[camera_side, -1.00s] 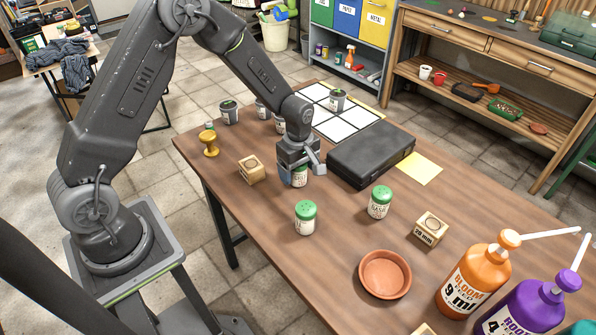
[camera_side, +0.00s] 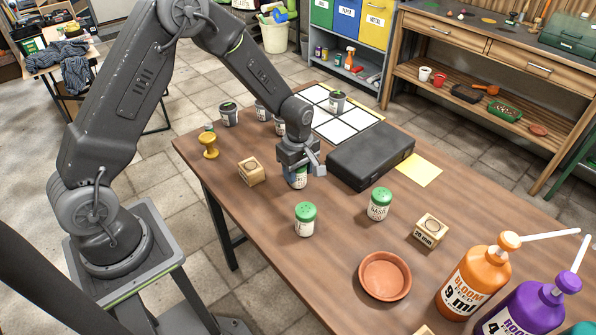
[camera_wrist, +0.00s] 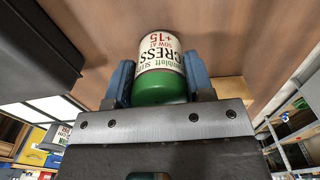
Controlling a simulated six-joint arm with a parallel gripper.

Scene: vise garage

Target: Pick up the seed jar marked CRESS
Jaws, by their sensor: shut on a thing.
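The seed jar marked CRESS (camera_wrist: 160,62) is white with a green lid. In the wrist view it shows upside down between the two blue fingers of my gripper (camera_wrist: 160,85), which are shut on its sides. In the side view my gripper (camera_side: 299,168) points down over the jar (camera_side: 299,181), whose lid is hidden by the gripper. The jar is at or very close to the tabletop; I cannot tell whether there is a gap. Two similar green-lidded jars stand nearby, one in front (camera_side: 305,219) and one to the right (camera_side: 379,204).
A black case (camera_side: 370,155) lies close to the right of my gripper. A terracotta saucer (camera_side: 385,276) and pump bottles (camera_side: 476,281) are in front.

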